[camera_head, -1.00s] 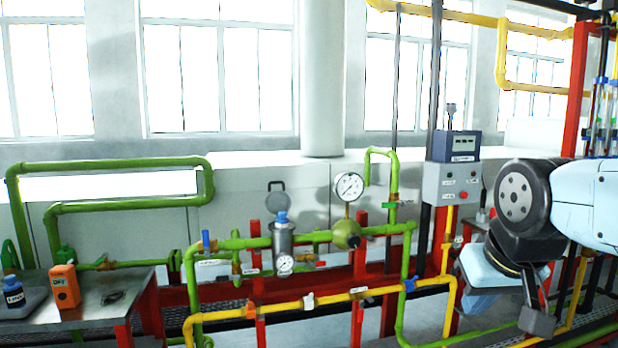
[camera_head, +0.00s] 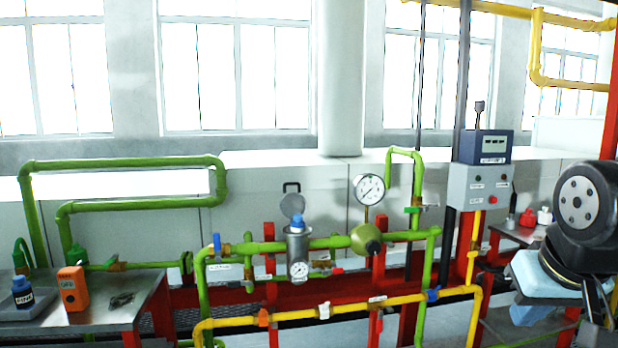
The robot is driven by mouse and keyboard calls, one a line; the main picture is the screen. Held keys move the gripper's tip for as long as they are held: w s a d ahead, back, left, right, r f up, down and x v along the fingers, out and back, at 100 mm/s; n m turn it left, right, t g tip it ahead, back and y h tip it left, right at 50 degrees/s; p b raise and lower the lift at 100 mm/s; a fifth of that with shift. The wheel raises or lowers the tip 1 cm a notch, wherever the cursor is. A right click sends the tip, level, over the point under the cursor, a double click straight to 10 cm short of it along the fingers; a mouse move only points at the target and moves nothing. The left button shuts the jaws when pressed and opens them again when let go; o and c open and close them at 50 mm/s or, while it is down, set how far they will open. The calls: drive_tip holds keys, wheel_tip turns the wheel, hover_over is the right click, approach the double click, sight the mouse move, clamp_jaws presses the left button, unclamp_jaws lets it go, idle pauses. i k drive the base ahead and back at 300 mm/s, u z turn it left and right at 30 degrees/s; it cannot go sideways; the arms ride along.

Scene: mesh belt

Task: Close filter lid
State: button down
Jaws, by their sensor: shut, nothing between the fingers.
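The filter is a grey metal cylinder (camera_head: 298,249) on the green pipe near the middle of the head view. Its round grey lid (camera_head: 292,205) stands raised behind the opening, with a handle loop on top. A blue piece (camera_head: 298,221) shows at the top of the cylinder, in front of the lid. My gripper (camera_head: 603,325) is at the lower right edge, pointing down, far to the right of the filter and touching nothing I can see. Its fingers look shut and empty; their tips are partly cut off by the frame.
A pressure gauge (camera_head: 369,189) and a green round fitting (camera_head: 365,238) stand right of the filter. A yellow pipe (camera_head: 345,306) runs below. A control box (camera_head: 478,186) stands further right. A table at left holds an orange device (camera_head: 73,288) and a blue-capped bottle (camera_head: 22,291).

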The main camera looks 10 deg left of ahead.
sight(291, 203)
drive_tip(key=i, duration=0.85)
drive_tip(key=u, duration=0.05)
